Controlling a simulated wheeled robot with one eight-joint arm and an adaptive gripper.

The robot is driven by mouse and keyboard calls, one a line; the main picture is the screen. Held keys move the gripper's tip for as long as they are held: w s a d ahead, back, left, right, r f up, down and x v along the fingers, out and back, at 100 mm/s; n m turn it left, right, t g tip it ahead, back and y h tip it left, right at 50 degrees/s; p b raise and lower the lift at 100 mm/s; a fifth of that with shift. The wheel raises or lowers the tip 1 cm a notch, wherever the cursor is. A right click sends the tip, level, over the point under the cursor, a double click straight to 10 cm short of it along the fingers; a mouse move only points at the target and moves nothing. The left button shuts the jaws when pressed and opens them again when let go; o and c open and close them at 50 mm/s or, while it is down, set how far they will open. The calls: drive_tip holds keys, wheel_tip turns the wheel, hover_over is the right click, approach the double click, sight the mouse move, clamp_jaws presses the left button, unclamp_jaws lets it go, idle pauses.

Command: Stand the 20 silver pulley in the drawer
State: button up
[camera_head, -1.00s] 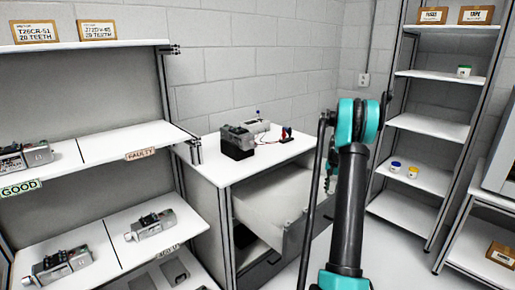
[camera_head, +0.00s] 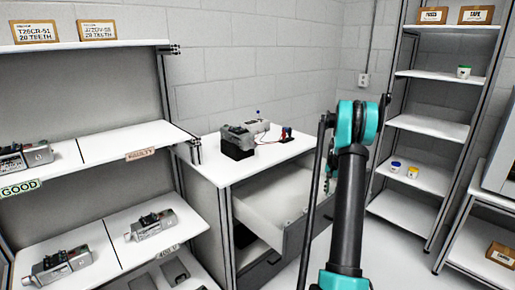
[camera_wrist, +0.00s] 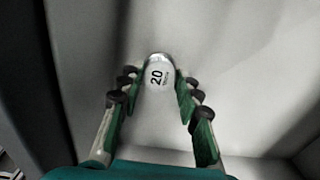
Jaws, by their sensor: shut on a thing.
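The silver pulley (camera_wrist: 158,74) shows its round top, marked 20, in the wrist view. My gripper (camera_wrist: 160,88) is shut on it, one green finger at each side. Behind it is a pale, blurred surface; I cannot tell whether the pulley touches it. The drawer (camera_head: 268,197) is pulled out below the white worktop in the head view, with a pale inside and a grey front. In that view the pulley is hidden, and my gripper shows only in part behind my arm, over the drawer's right side.
A dark device (camera_head: 238,142) and a small red and black part (camera_head: 287,134) are on the worktop (camera_head: 215,165). Shelves with motor units (camera_head: 152,226) stand at left, with signs GOOD (camera_head: 20,188) and FAULTY (camera_head: 141,155). A tall rack (camera_head: 428,125) with small jars stands at right.

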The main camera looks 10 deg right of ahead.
drive_tip(key=shift+f, duration=0.6)
drive_tip(key=o, duration=1.2)
wheel_tip(320, 180, up, 12)
